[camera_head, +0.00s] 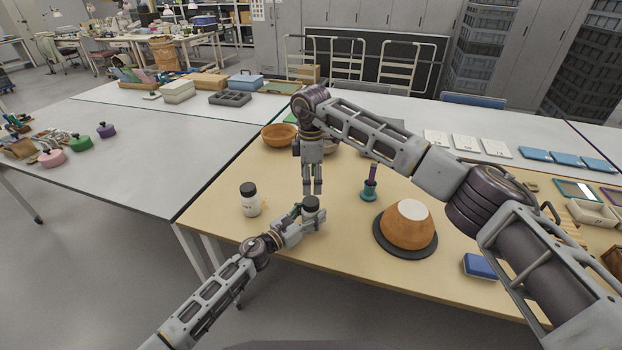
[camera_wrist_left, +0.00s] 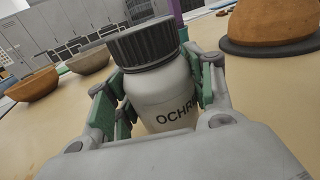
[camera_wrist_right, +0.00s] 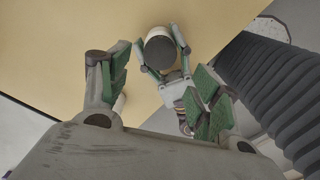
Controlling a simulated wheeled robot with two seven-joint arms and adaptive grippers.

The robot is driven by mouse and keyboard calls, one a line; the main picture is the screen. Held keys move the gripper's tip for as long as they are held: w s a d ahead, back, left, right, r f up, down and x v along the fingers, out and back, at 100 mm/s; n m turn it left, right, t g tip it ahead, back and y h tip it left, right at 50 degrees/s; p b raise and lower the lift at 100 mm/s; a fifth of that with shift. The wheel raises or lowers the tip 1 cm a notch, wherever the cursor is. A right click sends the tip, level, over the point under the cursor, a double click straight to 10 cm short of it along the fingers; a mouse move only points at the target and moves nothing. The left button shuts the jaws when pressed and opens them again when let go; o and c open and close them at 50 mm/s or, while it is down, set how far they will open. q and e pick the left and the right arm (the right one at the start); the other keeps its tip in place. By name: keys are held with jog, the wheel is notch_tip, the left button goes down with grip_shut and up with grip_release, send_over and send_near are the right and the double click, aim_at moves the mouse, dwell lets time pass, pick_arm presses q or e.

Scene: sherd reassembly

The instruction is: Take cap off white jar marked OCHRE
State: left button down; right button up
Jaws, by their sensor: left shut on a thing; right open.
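The white jar marked OCHRE (camera_wrist_left: 165,98) stands upright between the fingers of my left gripper (camera_wrist_left: 165,90), which is shut on its body. Its ribbed dark grey cap (camera_wrist_left: 155,43) is on top, clear of the fingers. In the head view the cap (camera_head: 311,202) shows above my left gripper (camera_head: 310,215); the jar body is mostly hidden. My right gripper (camera_head: 313,188) points down, open and empty, just above and behind the cap. In the right wrist view the cap (camera_wrist_right: 161,52) lies beyond and between the open fingers (camera_wrist_right: 160,90), not touching them.
Another white jar with a black cap (camera_head: 249,200) stands to the left. A teal-based tool with a purple handle (camera_head: 369,185) and an orange bowl form (camera_head: 407,225) on a dark disc stand to the right. A brown bowl (camera_head: 279,136) is behind. The table's front edge is close.

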aim_at(311, 201)
jog(key=shift+f, duration=0.1)
jog(key=shift+f, duration=3.95)
jog(key=c, duration=1.1)
jog(key=shift+n, duration=0.4)
